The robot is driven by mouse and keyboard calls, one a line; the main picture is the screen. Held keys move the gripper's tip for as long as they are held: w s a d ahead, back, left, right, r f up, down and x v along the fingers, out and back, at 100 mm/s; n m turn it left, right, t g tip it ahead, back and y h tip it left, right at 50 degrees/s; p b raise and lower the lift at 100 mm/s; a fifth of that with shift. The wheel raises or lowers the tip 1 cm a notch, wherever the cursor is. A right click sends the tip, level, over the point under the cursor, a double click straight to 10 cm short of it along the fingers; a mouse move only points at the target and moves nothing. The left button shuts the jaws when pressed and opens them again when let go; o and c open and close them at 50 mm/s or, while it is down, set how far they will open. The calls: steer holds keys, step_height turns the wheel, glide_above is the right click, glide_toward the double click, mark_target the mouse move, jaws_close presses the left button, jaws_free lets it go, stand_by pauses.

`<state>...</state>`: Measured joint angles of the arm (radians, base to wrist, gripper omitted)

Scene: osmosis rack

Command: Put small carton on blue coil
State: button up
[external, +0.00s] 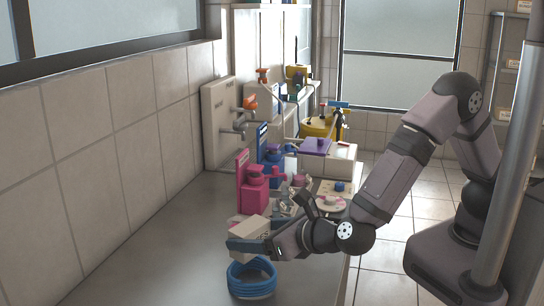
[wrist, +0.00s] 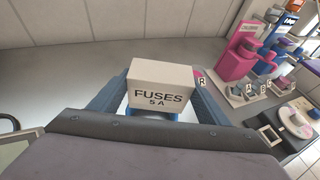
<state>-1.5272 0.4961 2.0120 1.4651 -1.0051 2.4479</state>
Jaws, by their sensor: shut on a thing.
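The small carton (external: 250,229) is a cream box. In the wrist view its face reads "FUSES 5 A" (wrist: 162,97). My gripper (external: 247,241) is shut on it, with a blue finger on each side in the wrist view (wrist: 160,84). The blue coil (external: 252,281) is a stack of blue loops on the grey counter, below the carton in the external view. The carton appears held above the coil; the exact gap cannot be told. In the wrist view the carton and my gripper hide most of what lies beneath.
A pink dispenser (external: 252,189) and a blue dispenser (external: 271,165) stand farther back on the counter (external: 165,233). A round pale dish (wrist: 295,119) and small lettered blocks (wrist: 262,88) lie near them. The counter left of the coil is clear, up to the tiled wall.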

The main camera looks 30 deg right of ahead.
steer(key=shift+f+p, duration=0.45)
steer(key=shift+f, duration=1.6)
steer(key=shift+f+b, duration=0.25)
steer(key=shift+b, duration=0.1)
steer(key=o, duration=1.1)
steer(key=shift+r, duration=0.1)
steer(key=shift+r+p, duration=0.15)
steer(key=shift+p, duration=0.15)
steer(key=shift+r, duration=0.1)
steer(key=b+v, duration=0.2)
steer(key=v, duration=1)
steer(key=shift+b, duration=0.35)
steer(key=shift+d, duration=0.1)
